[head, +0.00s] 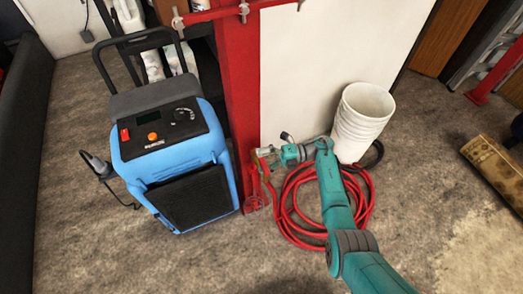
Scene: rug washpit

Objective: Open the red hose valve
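My arm reaches in from the lower right, and my gripper (268,160) is beside the foot of the red post (238,100). It is too small in the picture to tell whether its fingers are open or shut. A thin red pipe-like part runs down at the fingers, with a small red fitting (256,203) low by the post. This may be the hose valve, but its handle cannot be made out. The red hose (290,222) lies coiled on the floor below my arm, which hides part of it.
A blue machine (180,160) with a black handle stands just left of the post. A white bucket (362,118) stands right of my wrist, against a white panel (310,70). A rolled rug (495,170) lies at the right.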

